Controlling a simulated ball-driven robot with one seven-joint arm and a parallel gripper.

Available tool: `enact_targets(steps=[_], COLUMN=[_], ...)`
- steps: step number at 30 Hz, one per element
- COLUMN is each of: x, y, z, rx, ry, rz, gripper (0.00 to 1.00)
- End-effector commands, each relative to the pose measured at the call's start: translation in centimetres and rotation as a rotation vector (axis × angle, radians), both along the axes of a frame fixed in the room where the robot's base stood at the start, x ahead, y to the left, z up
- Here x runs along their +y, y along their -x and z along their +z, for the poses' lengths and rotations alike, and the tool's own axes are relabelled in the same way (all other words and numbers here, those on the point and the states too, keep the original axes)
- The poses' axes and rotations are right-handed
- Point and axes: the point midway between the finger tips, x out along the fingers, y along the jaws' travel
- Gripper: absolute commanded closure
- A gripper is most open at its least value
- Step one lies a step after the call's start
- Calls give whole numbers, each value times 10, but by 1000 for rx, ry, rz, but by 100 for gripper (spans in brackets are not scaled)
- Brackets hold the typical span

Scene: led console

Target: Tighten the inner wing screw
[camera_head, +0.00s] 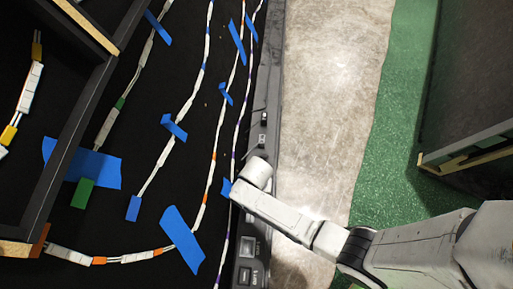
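My arm reaches in from the lower right, and its pale end with my gripper (255,174) is over the dark console rail (268,85). The fingers are hidden or too small to make out, so I cannot see whether they hold anything. Small dark fittings (263,119) stand on the rail just above the gripper in the picture. I cannot tell whether one of them is a wing screw. No wing screw can be clearly identified, and the part of the rail under my gripper is hidden.
Left of the rail lies a black panel with LED strips (188,106), wires and blue tape (183,238). A dark frame (70,140) crosses it. Right of the rail are bare concrete floor (325,90) and a green strip (388,125). A dark cabinet (470,80) stands at upper right.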

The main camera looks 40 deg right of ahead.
Motion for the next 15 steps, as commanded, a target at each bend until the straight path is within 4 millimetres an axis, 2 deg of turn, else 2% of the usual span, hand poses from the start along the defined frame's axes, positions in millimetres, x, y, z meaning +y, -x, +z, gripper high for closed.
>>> enact_targets(steps=[11, 15], x=[0, 0], y=[0, 0], z=[-5, -5], rx=[-1, -1], ry=[-1, -1], rz=[-1, -1], gripper=[32, 45])
